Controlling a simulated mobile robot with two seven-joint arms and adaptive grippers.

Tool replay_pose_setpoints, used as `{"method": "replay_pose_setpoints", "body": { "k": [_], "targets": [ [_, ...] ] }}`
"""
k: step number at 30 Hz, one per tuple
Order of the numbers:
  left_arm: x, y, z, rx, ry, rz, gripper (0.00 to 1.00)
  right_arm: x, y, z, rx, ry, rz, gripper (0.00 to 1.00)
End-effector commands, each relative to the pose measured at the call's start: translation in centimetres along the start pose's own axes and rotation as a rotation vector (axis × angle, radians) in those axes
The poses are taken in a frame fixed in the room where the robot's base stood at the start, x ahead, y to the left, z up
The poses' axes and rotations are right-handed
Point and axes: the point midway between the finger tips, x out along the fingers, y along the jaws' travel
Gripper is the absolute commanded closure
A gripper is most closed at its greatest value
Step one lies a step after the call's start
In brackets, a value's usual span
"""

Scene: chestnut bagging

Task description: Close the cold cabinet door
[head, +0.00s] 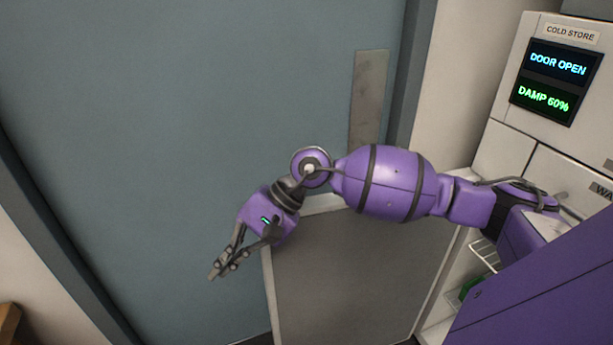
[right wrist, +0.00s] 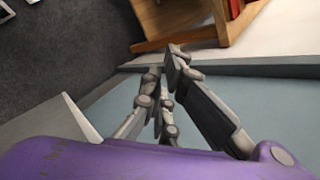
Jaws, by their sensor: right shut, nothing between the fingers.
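The cold cabinet (head: 503,148) stands at the right in the head view. Its upper display (head: 558,64) reads "DOOR OPEN". The cabinet door (head: 350,275) is a grey panel with a pale frame, standing open below my right arm. A wire shelf (head: 484,254) shows inside the opening. My right gripper (head: 222,268) is shut and empty, left of the door's free edge in the head view and apart from any handle that I can see. The right wrist view also shows its fingers (right wrist: 170,90). My arm hides part of the door's top edge and the hinge side. My left gripper is not in view.
A large blue-grey room door (head: 170,130) with a metal plate (head: 368,95) stands behind. A second display (head: 544,97) reads "DAMP 60%". A wooden piece of furniture (right wrist: 195,20) and dark carpet (right wrist: 60,50) show in the right wrist view.

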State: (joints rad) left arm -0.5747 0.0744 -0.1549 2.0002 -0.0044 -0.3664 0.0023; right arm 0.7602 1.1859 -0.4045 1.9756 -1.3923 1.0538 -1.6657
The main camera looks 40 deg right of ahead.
Motion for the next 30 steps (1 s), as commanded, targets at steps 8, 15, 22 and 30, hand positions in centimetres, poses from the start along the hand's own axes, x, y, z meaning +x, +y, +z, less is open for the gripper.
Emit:
{"method": "replay_pose_setpoints", "body": {
  "k": [8, 15, 22, 30],
  "targets": [
    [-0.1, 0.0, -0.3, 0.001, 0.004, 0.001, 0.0, -19.4, -2.2, -10.3, -0.569, 0.55, 0.522, 1.0],
    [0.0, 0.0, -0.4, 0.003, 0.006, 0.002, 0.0, -24.6, -1.6, -12.0, -0.602, 0.639, 0.674, 1.0],
    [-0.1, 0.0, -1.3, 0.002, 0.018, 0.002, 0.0, -22.3, -0.3, -14.5, -0.6, 0.638, 0.673, 1.0],
    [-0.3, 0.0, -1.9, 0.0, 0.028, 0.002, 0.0, -19.6, 1.3, -17.5, -0.601, 0.638, 0.67, 1.0]
  ]
}}
